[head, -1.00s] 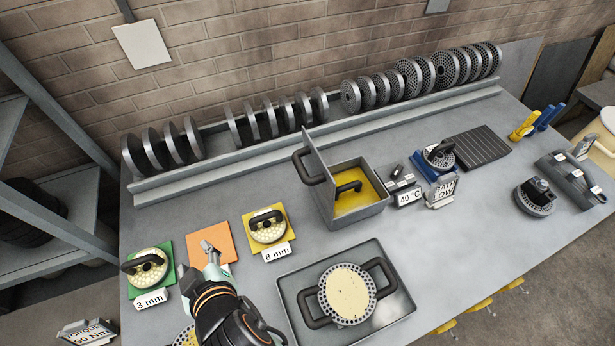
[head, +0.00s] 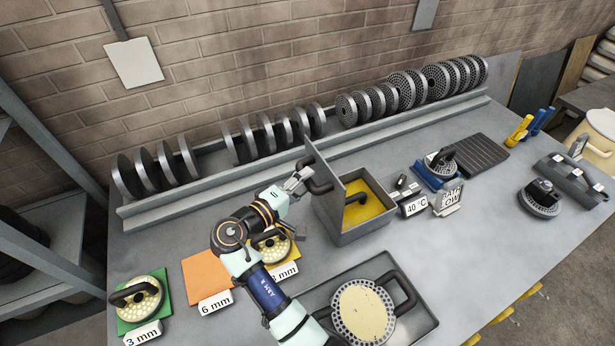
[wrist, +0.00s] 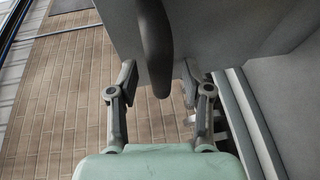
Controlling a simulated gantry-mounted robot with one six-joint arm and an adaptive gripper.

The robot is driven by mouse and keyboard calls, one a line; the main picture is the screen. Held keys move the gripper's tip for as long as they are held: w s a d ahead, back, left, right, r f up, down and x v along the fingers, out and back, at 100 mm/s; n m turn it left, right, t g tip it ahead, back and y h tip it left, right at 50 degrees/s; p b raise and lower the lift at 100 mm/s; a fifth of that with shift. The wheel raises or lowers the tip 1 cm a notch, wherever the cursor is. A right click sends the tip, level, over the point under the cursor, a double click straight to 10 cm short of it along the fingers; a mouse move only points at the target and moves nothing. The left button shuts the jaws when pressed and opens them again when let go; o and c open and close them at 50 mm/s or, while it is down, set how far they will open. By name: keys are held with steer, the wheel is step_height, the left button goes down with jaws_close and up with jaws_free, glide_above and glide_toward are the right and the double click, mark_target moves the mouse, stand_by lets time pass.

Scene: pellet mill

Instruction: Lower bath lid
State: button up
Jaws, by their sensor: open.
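The grey bath (head: 352,238) stands mid-bench, with yellow liquid and a dark handle inside it. Its lid (head: 322,157) stands upright along the bath's left edge. The lid's black handle (head: 320,186) faces left, towards my gripper. My gripper (head: 299,180) is open at the lid's left side, close to the handle. In the wrist view, the handle (wrist: 154,45) appears between the two open fingers of my gripper (wrist: 158,78), and the lid plate (wrist: 205,35) is behind it. I cannot tell whether a finger touches the handle. Part of the handle is hidden by my gripper in the head view.
A die on the yellow mat (head: 254,236) lies below my arm. A grey tray (head: 425,320) with a handled die is in front of the bath.

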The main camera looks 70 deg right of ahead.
steer(key=shift+x, duration=0.95)
jaws_close()
